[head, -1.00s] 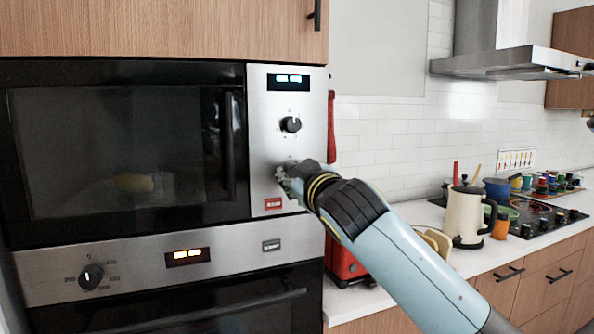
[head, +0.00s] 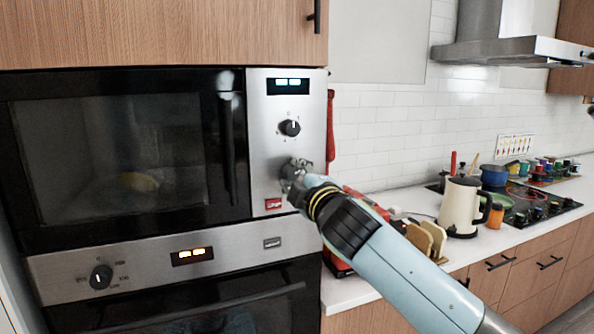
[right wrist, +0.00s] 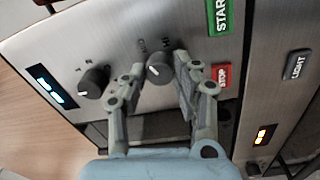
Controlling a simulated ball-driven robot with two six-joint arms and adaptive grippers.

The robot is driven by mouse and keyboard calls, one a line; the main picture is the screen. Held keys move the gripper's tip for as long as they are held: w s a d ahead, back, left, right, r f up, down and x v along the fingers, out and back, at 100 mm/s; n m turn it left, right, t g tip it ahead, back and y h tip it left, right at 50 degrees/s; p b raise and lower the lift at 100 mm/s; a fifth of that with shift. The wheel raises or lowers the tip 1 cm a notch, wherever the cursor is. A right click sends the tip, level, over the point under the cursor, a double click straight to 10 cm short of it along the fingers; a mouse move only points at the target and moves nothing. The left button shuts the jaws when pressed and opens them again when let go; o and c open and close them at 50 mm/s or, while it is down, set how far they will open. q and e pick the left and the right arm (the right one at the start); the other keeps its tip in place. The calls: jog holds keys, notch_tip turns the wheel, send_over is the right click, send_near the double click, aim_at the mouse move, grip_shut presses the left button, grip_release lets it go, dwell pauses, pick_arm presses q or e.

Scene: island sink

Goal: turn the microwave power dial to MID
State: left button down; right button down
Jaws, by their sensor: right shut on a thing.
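The microwave (head: 110,150) has a dark glass door and a silver control panel (head: 262,150) at its right. The lower dial, a dark round knob with a white mark, shows in the right wrist view (right wrist: 157,69). Lettering around it includes HI. In the head view my right gripper (head: 296,170) hides this dial. In the right wrist view my right gripper (right wrist: 160,72) has one finger on each side of this dial and is shut on it. The white mark points away from HI, toward the lower left of that picture. My left gripper is not in view.
An upper dial (head: 290,127) sits below a lit display (head: 288,86). Red STOP (right wrist: 222,76) and green START (right wrist: 219,16) buttons flank the gripped dial's side. An oven dial (head: 101,277) is lower left. A cream kettle (head: 462,206) stands on the right counter.

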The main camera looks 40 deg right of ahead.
jog(key=shift+n, duration=0.6)
jog(key=shift+f, duration=0.1)
jog(key=c, duration=1)
grip_release()
jog(key=v, duration=1.2)
